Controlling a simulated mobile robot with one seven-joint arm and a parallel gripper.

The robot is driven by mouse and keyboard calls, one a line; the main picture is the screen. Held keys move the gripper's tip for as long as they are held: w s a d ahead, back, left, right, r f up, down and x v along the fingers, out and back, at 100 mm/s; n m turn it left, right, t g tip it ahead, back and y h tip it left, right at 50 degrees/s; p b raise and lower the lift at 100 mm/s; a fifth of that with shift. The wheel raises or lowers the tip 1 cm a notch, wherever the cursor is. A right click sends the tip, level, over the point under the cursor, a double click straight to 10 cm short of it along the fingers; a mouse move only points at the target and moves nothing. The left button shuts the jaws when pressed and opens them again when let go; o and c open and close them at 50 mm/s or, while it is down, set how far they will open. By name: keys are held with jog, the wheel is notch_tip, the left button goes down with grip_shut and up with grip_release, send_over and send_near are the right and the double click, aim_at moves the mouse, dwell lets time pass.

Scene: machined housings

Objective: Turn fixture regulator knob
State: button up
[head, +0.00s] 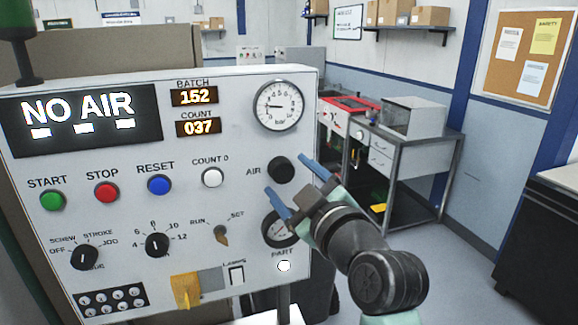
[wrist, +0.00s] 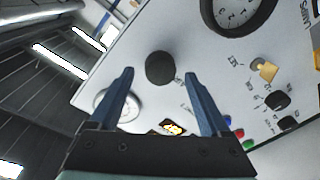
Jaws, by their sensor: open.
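The round black knob beside the label AIR (head: 281,169) sits on the right side of the light grey control panel (head: 120,232). My gripper (head: 287,175) is in front of the panel with its two blue fingers apart, one on the knob's lower left and one on its upper right. In the wrist view the knob (wrist: 160,67) appears between and slightly beyond the fingertips. Contact with the fingers cannot be told. The pressure gauge (head: 279,105) is above the knob, and the display (head: 80,119) reads NO AIR.
Green, red, blue and white buttons (head: 212,178) and several selector knobs (head: 157,244) lie to the left. A metal workbench (head: 408,150) stands behind on the right.

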jog(key=shift+w+a, duration=0.25)
jog(key=shift+w, duration=0.25)
grip_shut()
